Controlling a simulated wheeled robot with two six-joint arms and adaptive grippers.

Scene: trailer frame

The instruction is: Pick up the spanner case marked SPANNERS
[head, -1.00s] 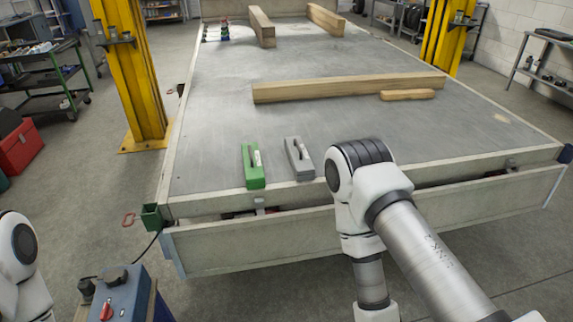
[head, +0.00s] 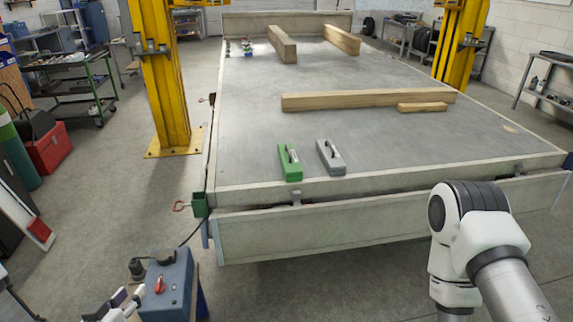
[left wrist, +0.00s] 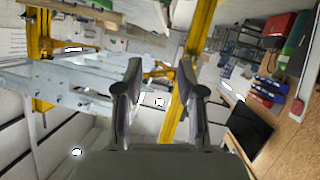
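Two slim cases with top handles lie side by side on the near edge of the trailer deck in the head view. One is a green case (head: 289,163), the other a grey case (head: 330,157) just right of it. Each has a small pale patch, but I cannot read SPANNERS on either. My left gripper (head: 117,303) is at the bottom left of the head view, well apart from both cases. In the left wrist view my left gripper (left wrist: 158,75) has its fingers apart with nothing between them. My right gripper is out of view; only its arm shows at lower right.
The trailer deck (head: 400,145) is bare around the cases, with timber beams (head: 365,100) farther back. A blue control box (head: 168,285) stands at the lower left, near my left gripper. A yellow lift post (head: 165,90) stands left of the trailer.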

